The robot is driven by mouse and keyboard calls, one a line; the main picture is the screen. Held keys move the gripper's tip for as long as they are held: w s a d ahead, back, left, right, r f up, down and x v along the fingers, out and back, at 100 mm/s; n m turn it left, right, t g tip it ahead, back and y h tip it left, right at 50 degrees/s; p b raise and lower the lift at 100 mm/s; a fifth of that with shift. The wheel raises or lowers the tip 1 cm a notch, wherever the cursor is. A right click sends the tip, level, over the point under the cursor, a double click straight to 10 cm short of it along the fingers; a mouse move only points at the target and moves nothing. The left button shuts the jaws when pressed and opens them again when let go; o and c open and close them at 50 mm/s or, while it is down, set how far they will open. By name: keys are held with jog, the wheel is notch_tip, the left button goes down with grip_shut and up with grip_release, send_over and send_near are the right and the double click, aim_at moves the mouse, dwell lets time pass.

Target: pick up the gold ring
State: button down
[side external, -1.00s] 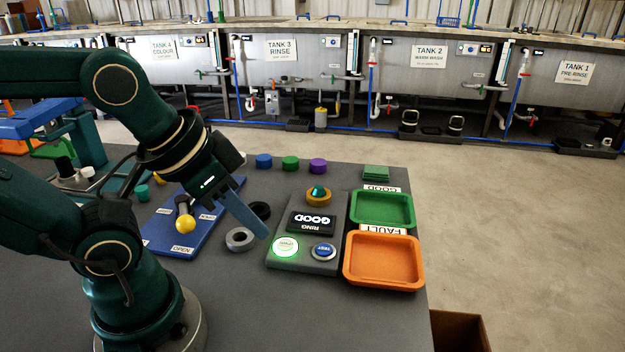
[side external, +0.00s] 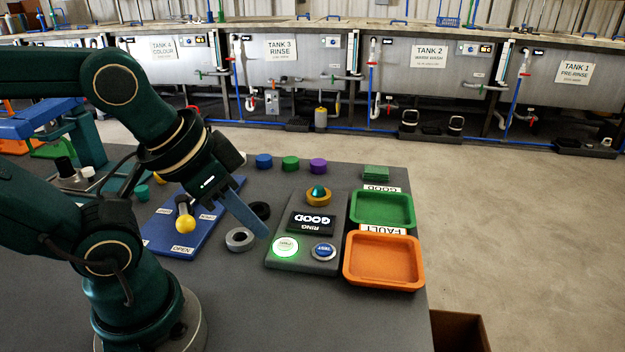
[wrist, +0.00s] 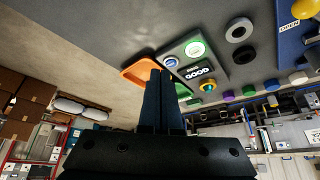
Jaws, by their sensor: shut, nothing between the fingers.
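The gold ring (side external: 319,203) sits on the back of the grey test unit, around a teal piece, and it also shows in the wrist view (wrist: 207,87). My gripper (side external: 264,233) is shut and empty. Its blue fingers point down and to the right, above the table at the left of the test unit. In the wrist view my closed fingers (wrist: 159,75) stand in the middle, and the ring lies to their right, apart from them.
The test unit (side external: 278,250) has a "RING GOOD" display (side external: 311,223), a lit green button (side external: 285,247) and a blue button (side external: 323,251). Green (side external: 382,225) and orange (side external: 384,287) trays stand right of it. Grey (side external: 240,239) and black (side external: 260,210) rings lie left.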

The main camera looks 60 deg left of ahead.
jog(key=c, duration=1.5)
grip_release()
jog(key=shift+c, duration=0.2)
jog(key=o, duration=1.5)
jog(key=shift+o, duration=0.2)
